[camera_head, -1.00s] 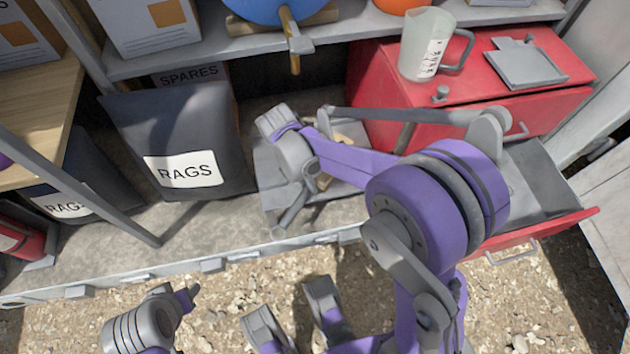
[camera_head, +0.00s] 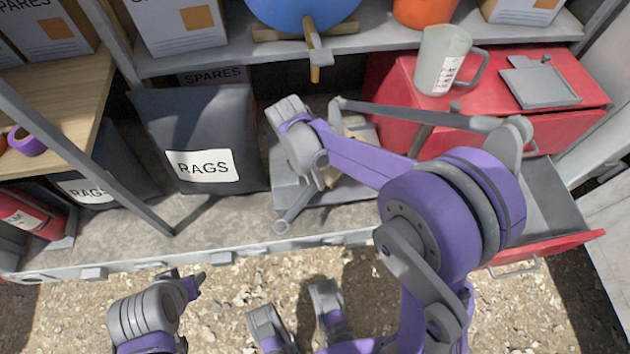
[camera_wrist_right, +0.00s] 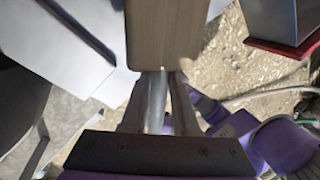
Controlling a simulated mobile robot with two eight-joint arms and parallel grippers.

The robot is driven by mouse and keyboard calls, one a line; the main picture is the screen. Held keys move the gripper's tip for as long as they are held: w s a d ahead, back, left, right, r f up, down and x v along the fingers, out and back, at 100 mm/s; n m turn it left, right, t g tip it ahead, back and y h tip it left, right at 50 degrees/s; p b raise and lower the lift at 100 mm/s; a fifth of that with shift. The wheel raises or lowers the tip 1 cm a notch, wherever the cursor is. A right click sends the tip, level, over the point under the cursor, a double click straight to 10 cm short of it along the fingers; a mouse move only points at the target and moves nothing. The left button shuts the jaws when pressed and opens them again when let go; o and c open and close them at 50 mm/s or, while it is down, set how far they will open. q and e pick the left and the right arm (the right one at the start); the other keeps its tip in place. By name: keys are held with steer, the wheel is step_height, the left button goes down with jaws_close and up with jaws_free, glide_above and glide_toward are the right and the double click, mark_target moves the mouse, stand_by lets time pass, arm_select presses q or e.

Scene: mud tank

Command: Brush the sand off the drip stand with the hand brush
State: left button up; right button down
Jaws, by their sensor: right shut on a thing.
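The hand brush (camera_wrist_right: 165,32) shows in the right wrist view as a plain wooden block on a grey metal shank. My right gripper (camera_wrist_right: 158,90) is shut on that shank. In the head view my right wrist and forearm hide most of the brush; only tan bits show behind them. The drip stand seems to be the grey metal plate (camera_head: 350,188) on the lower shelf, partly hidden by my right wrist, which is over it. I cannot make out sand on it or whether the bristles touch it. My left arm shows at the lower left; its jaws are not clear.
A dark RAGS bag (camera_head: 205,120) stands left of the plate. A red cabinet (camera_head: 400,90) with an open drawer (camera_head: 545,200) is at the right, a measuring jug (camera_head: 440,62) on top. A shelf (camera_head: 370,48) runs above. Gravel (camera_head: 225,285) lies in front.

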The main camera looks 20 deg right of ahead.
steer(key=shift+r, duration=0.75)
steer(key=shift+r+p, duration=0.1)
steer(key=shift+p, duration=0.2)
steer(key=shift+r+p, duration=0.95)
steer(key=shift+r, duration=0.5)
steer(key=shift+w, duration=0.1)
